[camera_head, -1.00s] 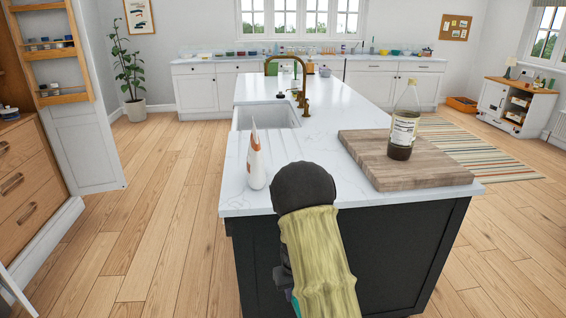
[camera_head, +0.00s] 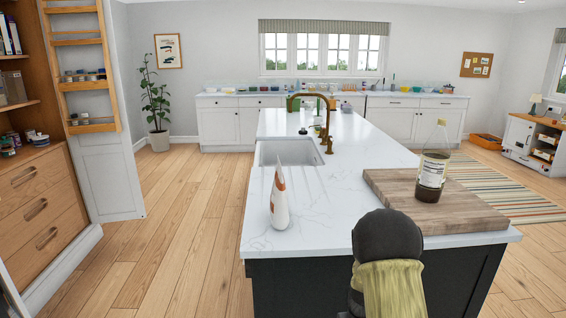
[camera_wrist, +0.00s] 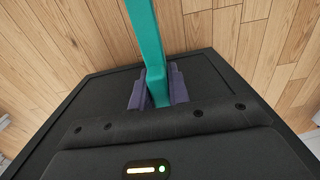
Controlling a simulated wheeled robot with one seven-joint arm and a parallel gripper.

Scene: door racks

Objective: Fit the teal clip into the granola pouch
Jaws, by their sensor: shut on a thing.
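The teal clip (camera_wrist: 147,40) shows in the wrist view as a long bar running up out of frame. My gripper (camera_wrist: 157,85) is shut on it, with a dark finger on each side of the bar. In the head view my arm hides the gripper and the clip. A white pouch with orange marks (camera_head: 279,202), which looks like the granola pouch, stands upright near the front left edge of the island. It is seen nearly edge-on, so its front cannot be read. My arm is to the right of it, in front of the island.
The white-topped island (camera_head: 325,220) holds a wooden board (camera_head: 465,213) with a dark bottle (camera_head: 431,178) on it, right of the pouch. A sink (camera_head: 290,152) and brass faucet (camera_head: 327,125) lie behind the pouch. The wooden floor (camera_head: 190,220) at left is clear.

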